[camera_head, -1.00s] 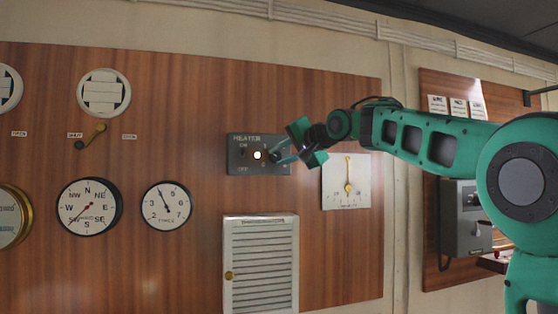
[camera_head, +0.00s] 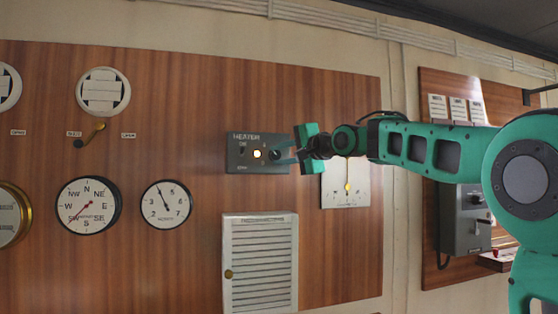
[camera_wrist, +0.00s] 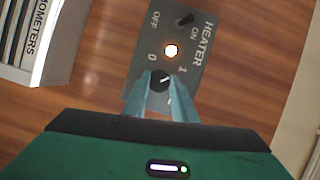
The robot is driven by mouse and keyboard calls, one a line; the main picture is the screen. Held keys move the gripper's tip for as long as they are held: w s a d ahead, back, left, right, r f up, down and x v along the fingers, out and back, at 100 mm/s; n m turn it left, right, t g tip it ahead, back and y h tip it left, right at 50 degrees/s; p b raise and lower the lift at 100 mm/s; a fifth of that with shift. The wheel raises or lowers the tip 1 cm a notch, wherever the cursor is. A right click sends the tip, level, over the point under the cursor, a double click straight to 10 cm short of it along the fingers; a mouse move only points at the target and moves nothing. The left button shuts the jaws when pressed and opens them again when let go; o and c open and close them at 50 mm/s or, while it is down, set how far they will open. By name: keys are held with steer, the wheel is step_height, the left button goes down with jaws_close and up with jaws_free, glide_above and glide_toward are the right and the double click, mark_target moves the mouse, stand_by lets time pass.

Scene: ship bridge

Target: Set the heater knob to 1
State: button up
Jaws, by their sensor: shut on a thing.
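The grey heater panel (camera_head: 239,157) is on the wood wall, with a lit round lamp (camera_head: 257,154) and a dark toggle switch (camera_wrist: 184,20) by the ON/OFF labels. The round black heater knob (camera_wrist: 159,80) is between the pale blue fingertips of my gripper (camera_wrist: 160,92) in the wrist view. The gripper is shut on it. A short white line on the knob points roughly toward the 1 mark. The 0 mark is on the other side. In the head view my gripper (camera_head: 287,157) reaches the panel from the right, partly covering the knob side.
A white gauge plate (camera_head: 330,195) is right of the panel, partly behind my gripper. A louvred white vent (camera_head: 260,262) is below. Round dials, including a compass dial (camera_head: 88,206), are to the left. Bare wood surrounds the panel.

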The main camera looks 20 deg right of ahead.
steer(key=shift+d+f, duration=0.1)
steer(key=shift+d, duration=0.05)
steer(key=o, duration=1)
steer(key=shift+w, duration=0.15)
steer(key=shift+o, duration=0.2)
steer(key=v, duration=1)
steer(key=shift+s, duration=0.35)
steer(key=shift+d, duration=0.15)
